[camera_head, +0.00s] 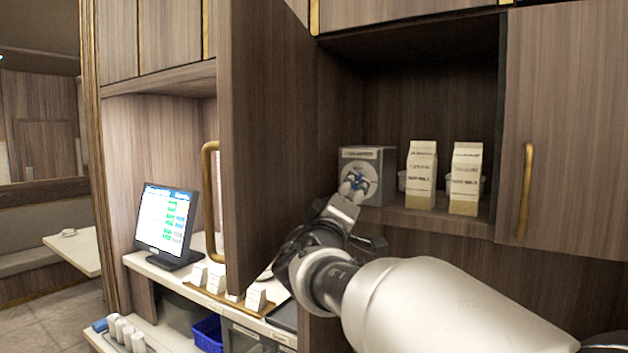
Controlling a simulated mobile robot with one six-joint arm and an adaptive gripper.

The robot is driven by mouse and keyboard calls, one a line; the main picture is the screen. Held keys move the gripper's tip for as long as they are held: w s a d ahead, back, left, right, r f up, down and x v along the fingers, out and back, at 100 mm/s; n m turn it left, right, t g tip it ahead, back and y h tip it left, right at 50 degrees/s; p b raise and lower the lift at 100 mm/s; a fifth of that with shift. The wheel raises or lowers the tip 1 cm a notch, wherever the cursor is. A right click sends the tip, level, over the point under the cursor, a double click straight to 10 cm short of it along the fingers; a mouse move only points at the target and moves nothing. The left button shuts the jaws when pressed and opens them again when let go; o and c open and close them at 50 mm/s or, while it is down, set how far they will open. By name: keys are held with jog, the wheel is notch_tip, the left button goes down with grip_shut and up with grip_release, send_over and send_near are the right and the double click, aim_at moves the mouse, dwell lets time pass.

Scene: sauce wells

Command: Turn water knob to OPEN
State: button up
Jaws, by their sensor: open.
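A grey metal box (376,158) stands at the left end of the open cabinet shelf. I cannot tell whether the fingers touch the knob. The gripper hides the lower left of the box.
Two cartons (421,176) (465,179) stand right of the box, with white cups partly hidden behind them. An open cabinet door (268,130) stands left of my arm. A screen (167,222) and small cartons on a tray (228,298) are on the lower counter.

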aim_at(355, 183)
jog(key=p+x, duration=0.1)
jog(key=x, duration=0.4)
jog(key=shift+w+d, duration=0.15)
jog(key=shift+w, duration=0.2)
jog(key=shift+c, duration=0.2)
jog(key=c, duration=1)
jog(key=shift+r+n, duration=0.1)
jog(key=shift+n, duration=0.3)
jog(key=shift+r+n+g+y+p, duration=0.3)
jog(key=shift+n+g+p, duration=0.45)
jog(key=shift+n+p, duration=1.95)
jog(key=shift+r+n+g+y+p, duration=0.15)
jog(key=shift+n+g+y+p, duration=0.45)
jog(key=shift+n+p, duration=2.05)
jog(key=shift+r+n+g+y+p, duration=0.15)
jog(key=shift+n+g+p, duration=0.8)
jog(key=shift+n+p, duration=1.75)
jog(key=shift+n, duration=0.25)
